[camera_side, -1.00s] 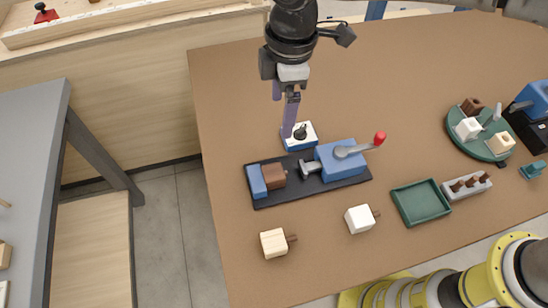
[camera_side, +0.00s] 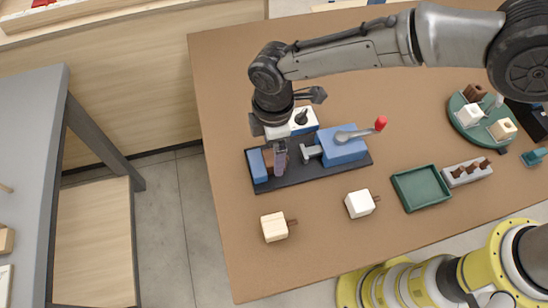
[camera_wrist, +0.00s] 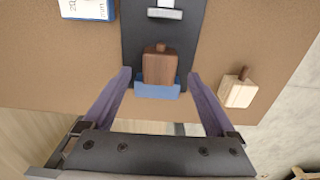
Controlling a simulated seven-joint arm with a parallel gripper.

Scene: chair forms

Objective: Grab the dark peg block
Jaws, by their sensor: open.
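The dark brown peg block (camera_wrist: 160,68) sits against the blue jaw (camera_wrist: 157,90) of the clamp's black base, its peg pointing away from that jaw. In the side view, the block (camera_side: 268,158) is mostly hidden by my gripper (camera_side: 279,160), which hangs over it pointing down. In the wrist view, my gripper (camera_wrist: 159,74) is open, with its purple fingers spread on either side of the block and space visible on both sides. I cannot tell how far the fingertips are above the block.
The clamp's blue body (camera_side: 340,147) with a red-knobbed lever (camera_side: 380,123) stands right of the block. A pale wood block (camera_side: 274,227) and a white block (camera_side: 359,204) lie in front. A green tray (camera_side: 421,188) is to the right. A blue-and-white switch box (camera_side: 303,121) stands behind.

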